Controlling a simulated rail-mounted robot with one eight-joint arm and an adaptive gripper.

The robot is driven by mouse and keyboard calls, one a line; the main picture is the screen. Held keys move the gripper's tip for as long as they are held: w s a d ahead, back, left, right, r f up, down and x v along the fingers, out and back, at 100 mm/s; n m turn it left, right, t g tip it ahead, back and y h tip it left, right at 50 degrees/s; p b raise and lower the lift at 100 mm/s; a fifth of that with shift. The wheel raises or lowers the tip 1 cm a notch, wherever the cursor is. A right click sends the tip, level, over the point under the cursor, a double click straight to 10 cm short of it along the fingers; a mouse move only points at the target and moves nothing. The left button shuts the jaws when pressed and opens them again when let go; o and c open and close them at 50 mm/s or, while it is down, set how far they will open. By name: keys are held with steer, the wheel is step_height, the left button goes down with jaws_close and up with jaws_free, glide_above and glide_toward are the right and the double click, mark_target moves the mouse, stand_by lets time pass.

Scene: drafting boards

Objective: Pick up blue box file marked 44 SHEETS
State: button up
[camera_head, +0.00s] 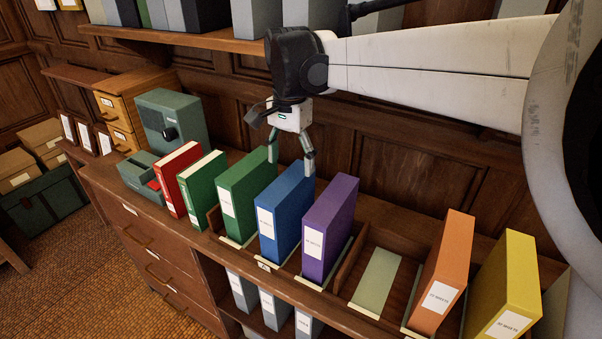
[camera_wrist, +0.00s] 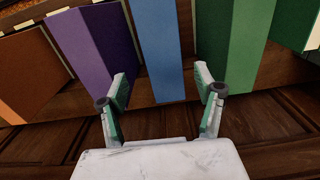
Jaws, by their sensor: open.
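The blue box file (camera_head: 284,213) stands upright in the row on the cabinet top, between a green file (camera_head: 244,196) and a purple file (camera_head: 329,226). It has a white label on its front, whose text is too small to read. My gripper (camera_head: 291,158) is open and empty at the rear top of the blue file, fingers pointing down. In the wrist view the blue file (camera_wrist: 163,45) lies ahead between my two open fingers (camera_wrist: 162,85), with purple to the left and green to the right. I cannot tell whether the fingers touch it.
A red file (camera_head: 177,177) and a second green file stand to the left. Orange (camera_head: 443,268) and yellow (camera_head: 505,287) files stand to the right, past an empty slot (camera_head: 376,281). A shelf (camera_head: 185,38) with files hangs above, near my arm.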

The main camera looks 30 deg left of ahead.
mark_target(285, 181)
steer(key=f, duration=0.1)
steer(key=s+f, duration=0.1)
steer(key=f, duration=0.2)
steer(key=shift+s+a+f, duration=0.2)
steer(key=shift+a+f, duration=0.05)
steer(key=shift+a, duration=0.1)
steer(key=f, duration=0.2)
steer(key=f+p, duration=0.1)
steer(key=f, duration=0.2)
steer(key=shift+w+d+f, duration=0.1)
steer(key=shift+w+f, duration=0.1)
steer(key=shift+f, duration=0.1)
steer(key=shift+c, duration=0.5)
jaws_close()
